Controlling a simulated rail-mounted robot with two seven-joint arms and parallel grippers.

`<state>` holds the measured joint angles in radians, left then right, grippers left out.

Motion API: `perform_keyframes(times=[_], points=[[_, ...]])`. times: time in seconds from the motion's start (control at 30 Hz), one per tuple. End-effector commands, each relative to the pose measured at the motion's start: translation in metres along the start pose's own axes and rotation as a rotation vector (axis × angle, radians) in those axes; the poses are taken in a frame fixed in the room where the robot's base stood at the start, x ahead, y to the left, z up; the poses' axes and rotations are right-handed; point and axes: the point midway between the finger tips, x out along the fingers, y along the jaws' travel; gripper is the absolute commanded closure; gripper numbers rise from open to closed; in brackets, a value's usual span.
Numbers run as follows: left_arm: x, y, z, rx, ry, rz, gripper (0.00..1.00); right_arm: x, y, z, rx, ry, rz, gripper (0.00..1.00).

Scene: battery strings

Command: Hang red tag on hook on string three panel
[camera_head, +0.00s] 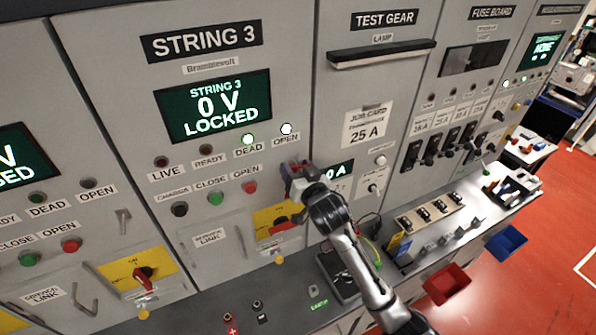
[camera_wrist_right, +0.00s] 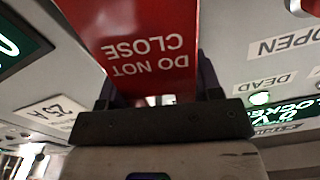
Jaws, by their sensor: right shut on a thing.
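The string three panel (camera_head: 215,132) is the grey cabinet door headed STRING 3, with a screen (camera_head: 213,106) reading 0 V LOCKED. My right gripper (camera_head: 297,174) is at the panel's right side, right of the red push button (camera_head: 250,187). In the right wrist view, my right gripper (camera_wrist_right: 158,98) is shut on the red tag (camera_wrist_right: 140,40), which reads DO NOT CLOSE upside down. In the head view the tag is mostly hidden by the gripper. I cannot make out the hook in either view. My left gripper is not in view.
A yellow rotary switch plate (camera_head: 268,217) is just below my right gripper. The TEST GEAR panel (camera_head: 384,62) adjoins on the right. A bench with a fuse rack (camera_head: 425,213) runs along the front. A red bin (camera_head: 447,283) and a blue bin (camera_head: 507,242) hang at its edge.

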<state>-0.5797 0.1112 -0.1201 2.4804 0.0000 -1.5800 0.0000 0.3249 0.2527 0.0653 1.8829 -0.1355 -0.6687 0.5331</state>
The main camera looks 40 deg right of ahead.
Motion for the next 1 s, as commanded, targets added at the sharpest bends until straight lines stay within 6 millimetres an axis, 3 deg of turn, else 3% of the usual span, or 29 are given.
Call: perform_keyframes(times=[0.03, 0.2, 0.23, 0.53, 0.83, 1.0], points=[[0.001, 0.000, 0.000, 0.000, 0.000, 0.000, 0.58, 0.003, 0.004, 0.012, 0.000, -0.027, 0.011, 0.64], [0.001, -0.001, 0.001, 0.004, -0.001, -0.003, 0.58, 0.003, 0.004, 0.012, 0.000, -0.028, 0.011, 0.64], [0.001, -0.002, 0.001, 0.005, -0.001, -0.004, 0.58, 0.003, 0.004, 0.012, 0.000, -0.028, 0.011, 0.39], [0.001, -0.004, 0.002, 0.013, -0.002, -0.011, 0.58, 0.002, 0.004, 0.012, 0.000, -0.029, 0.011, 0.12], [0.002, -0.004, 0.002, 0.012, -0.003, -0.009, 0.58, -0.001, 0.004, 0.013, 0.000, -0.029, 0.010, 0.12], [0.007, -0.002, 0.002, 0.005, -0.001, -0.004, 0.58, -0.021, 0.003, 0.013, 0.000, -0.024, 0.007, 0.12]])
